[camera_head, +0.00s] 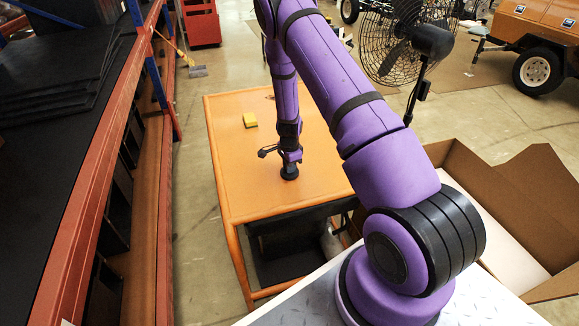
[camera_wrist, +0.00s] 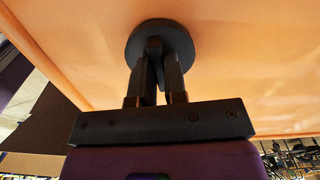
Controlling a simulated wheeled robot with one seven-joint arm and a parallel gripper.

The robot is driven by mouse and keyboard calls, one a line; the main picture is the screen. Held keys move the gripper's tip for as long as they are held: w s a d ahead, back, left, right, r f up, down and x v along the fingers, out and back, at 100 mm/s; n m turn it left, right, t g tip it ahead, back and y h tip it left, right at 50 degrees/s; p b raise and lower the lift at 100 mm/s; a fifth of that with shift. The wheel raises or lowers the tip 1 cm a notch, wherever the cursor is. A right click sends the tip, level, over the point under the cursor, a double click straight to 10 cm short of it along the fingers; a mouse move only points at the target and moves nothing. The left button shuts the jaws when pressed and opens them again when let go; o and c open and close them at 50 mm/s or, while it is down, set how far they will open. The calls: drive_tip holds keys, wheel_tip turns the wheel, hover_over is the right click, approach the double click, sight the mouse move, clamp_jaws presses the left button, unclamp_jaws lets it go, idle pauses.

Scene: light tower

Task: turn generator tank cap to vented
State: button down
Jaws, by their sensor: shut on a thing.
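The generator's tank cap (camera_wrist: 160,40) is a dark round disc on the orange top surface. In the head view the cap (camera_head: 290,173) shows as a small black disc below my wrist. My gripper (camera_wrist: 158,62) reaches the cap with its two dark fingers close together. The fingers are shut on a raised part of the cap, mostly hidden between them. In the head view my gripper (camera_head: 290,160) stands over the cap, its fingertips hard to make out. I cannot read any marking on the cap, so its setting cannot be told.
A small yellow block (camera_head: 250,120) lies on the orange top (camera_head: 240,180), behind and left of the cap. Rack shelving (camera_head: 100,160) stands close on the left. An open cardboard box (camera_head: 520,220) is at the right, with a black fan (camera_head: 405,45) behind.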

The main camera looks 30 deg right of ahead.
drive_tip(key=n, duration=0.4)
drive_tip(key=shift+n, duration=0.3)
drive_tip(key=n, duration=0.3)
drive_tip(key=shift+n, duration=0.3)
drive_tip(key=n, duration=0.4)
drive_tip(key=shift+n, duration=2.1)
drive_tip(key=c, duration=1.2)
unclamp_jaws()
drive_tip(key=shift+o, duration=0.2)
wheel_tip(320, 180, up, 11)
drive_tip(key=shift+f, duration=0.1)
